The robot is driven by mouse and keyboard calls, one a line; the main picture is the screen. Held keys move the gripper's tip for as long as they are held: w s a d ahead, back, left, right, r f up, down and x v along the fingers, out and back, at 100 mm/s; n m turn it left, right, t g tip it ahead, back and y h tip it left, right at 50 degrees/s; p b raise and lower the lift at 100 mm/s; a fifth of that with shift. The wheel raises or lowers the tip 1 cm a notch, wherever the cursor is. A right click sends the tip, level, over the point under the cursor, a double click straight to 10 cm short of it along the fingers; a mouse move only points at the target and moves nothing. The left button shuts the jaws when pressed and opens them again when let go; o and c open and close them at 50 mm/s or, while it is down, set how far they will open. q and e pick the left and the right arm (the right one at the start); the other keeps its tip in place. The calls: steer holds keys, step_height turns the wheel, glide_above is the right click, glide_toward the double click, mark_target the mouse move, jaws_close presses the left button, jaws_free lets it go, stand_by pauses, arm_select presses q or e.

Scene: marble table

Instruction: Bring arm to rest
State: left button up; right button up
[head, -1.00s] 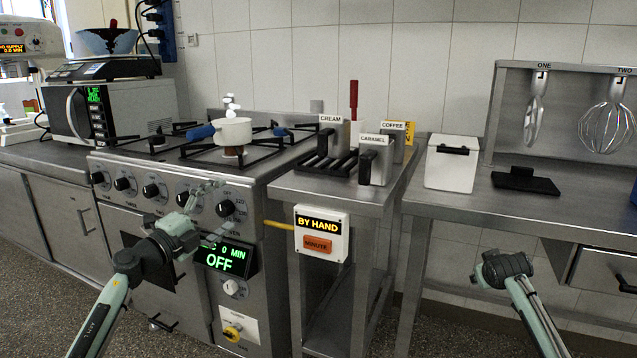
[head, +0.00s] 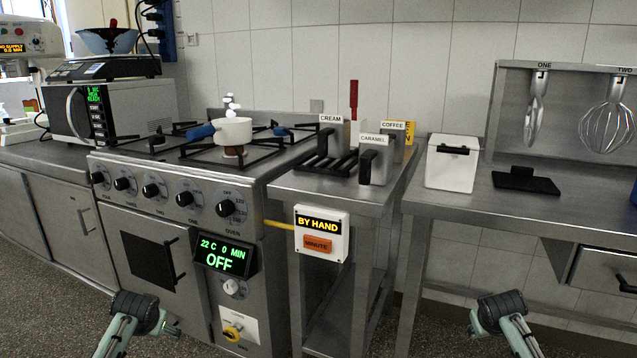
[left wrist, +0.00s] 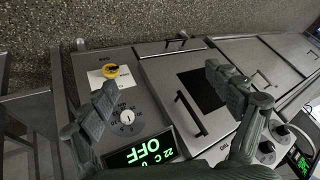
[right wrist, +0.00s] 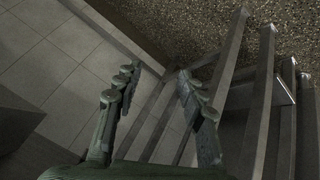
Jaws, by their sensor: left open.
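My left gripper (head: 172,327) is low in front of the oven in the head view, below the oven door window. In the left wrist view its two fingers stand wide apart with nothing between them (left wrist: 160,100). My right gripper (head: 478,325) hangs low at the bottom right of the head view, in front of the right-hand steel table. In the right wrist view its fingers (right wrist: 155,82) are apart and empty, over the table legs and floor. Both arms come in from the bottom edge, apart from each other and from the furniture.
A BY HAND panel (head: 321,234) is on the middle stand. Caramel, cream and coffee containers stand above. The right table (head: 440,206) holds a white box (head: 452,172).

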arm_select(q)
steer(key=s+d+f+g+h, duration=0.1)
steer(key=s+d+f, duration=0.2)
steer(key=s+f, duration=0.4)
steer(key=s+d+f+g, duration=0.1)
steer(key=s+d+f, duration=0.35)
steer(key=s, duration=0.55)
arm_select(e)
steer(key=s+a+f+g+y, duration=0.1)
steer(key=s+a+f, duration=0.2)
steer(key=s+f, duration=0.4)
steer(key=s+a+f+g, duration=0.1)
steer(key=s+a+f, duration=0.35)
steer(key=s, duration=0.55)
arm_select(q)
steer(key=s+d+f, duration=0.2)
steer(key=s, duration=0.7)
steer(key=s+d+f+m+g+h, duration=0.1)
steer(key=s+d+f, duration=0.1)
steer(key=s, duration=0.7)
steer(key=shift+s+d+g+h, duration=0.3)
arm_select(e)
steer(key=s+a+f, duration=0.2)
steer(key=s, duration=0.7)
steer(key=s+a+f+n+g+y, duration=0.1)
steer(key=s+a+f, duration=0.1)
steer(key=s, duration=0.7)
steer(key=shift+s+a+g+y, duration=0.3)
